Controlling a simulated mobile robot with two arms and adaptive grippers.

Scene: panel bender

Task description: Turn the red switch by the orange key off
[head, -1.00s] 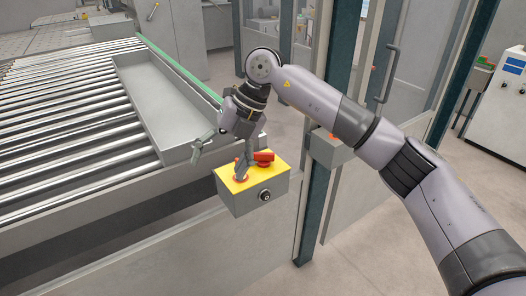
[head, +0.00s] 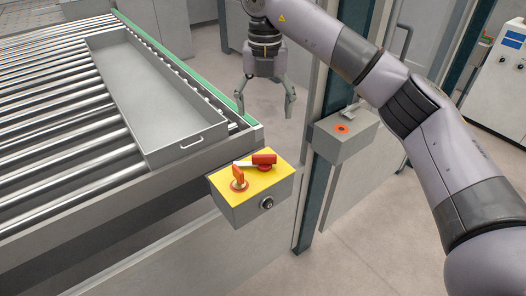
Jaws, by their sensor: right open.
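A grey control box with a yellow top (head: 268,182) is fixed at the corner of the roller table. The red switch (head: 263,160) is a flat red handle lying crosswise at the back of the yellow top, with a pale strip reaching left from it. The orange key (head: 238,178) stands on a round orange base at the front left, beside the switch. My right gripper (head: 265,112) hangs above and behind the box, pointing down. Its two fingers are spread and empty, apart from both the switch and the key. My left gripper is out of view.
A grey tray with a handle (head: 160,90) lies on the rollers (head: 50,130) to the left. Open floor (head: 390,200) shows beyond.

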